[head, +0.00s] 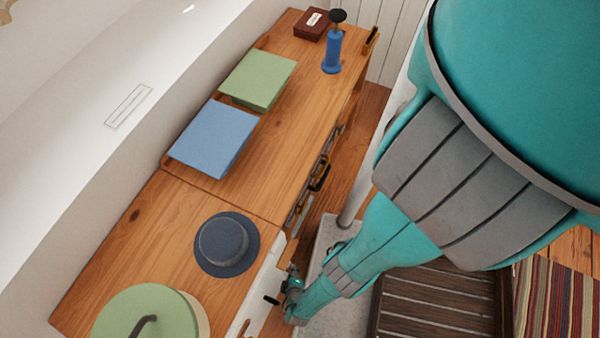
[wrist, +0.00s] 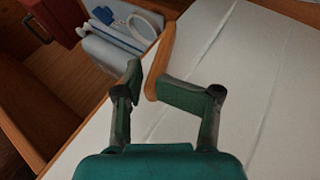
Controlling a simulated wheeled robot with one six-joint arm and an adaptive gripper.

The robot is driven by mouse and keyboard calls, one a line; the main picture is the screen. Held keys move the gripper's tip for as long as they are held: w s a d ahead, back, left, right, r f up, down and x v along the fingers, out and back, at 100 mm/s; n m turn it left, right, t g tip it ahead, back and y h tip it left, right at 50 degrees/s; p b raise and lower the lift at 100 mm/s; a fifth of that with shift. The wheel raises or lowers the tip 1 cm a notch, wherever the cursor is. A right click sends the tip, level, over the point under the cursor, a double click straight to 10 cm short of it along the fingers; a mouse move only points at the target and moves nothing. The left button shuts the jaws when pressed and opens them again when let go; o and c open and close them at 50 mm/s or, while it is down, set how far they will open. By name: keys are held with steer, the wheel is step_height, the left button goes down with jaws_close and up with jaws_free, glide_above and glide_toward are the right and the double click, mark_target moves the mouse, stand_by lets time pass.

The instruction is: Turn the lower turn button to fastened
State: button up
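A wooden turn button (wrist: 162,55), long and round-ended, sits at the edge of a white panel (wrist: 235,60) in the wrist view. It lies roughly along that edge, slightly tilted. Only one button shows, so I cannot tell whether it is the lower one. My gripper (wrist: 147,77) is open, with one green finger on each side of the button's near end. The right finger pad overlaps the button in the picture; I cannot tell whether it touches. In the head view my gripper (head: 289,290) is low beside the white panel (head: 262,285); the button cannot be made out there.
Left of the panel edge is an open wooden compartment (wrist: 60,75) with a red box (wrist: 60,20) and pale blue and white items (wrist: 120,40). The wooden top (head: 150,220) carries a dark hat (head: 225,245), a green lidded thing (head: 150,310), and blue and green panels.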

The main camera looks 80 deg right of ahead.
steer(key=shift+f, duration=0.2)
steer(key=shift+s+d+y, duration=0.1)
steer(key=shift+d+y, duration=0.1)
steer(key=shift+y, duration=0.4)
steer(key=shift+d+r+m+y, duration=0.15)
steer(key=shift+d+m+y, duration=0.15)
steer(key=shift+y, duration=1)
steer(key=shift+d+r+t+y, duration=0.1)
steer(key=shift+r+t+y, duration=0.05)
steer(key=shift+t+y, duration=0.15)
steer(key=v, duration=1)
steer(key=shift+s+r, duration=0.15)
steer(key=shift+r, duration=0.2)
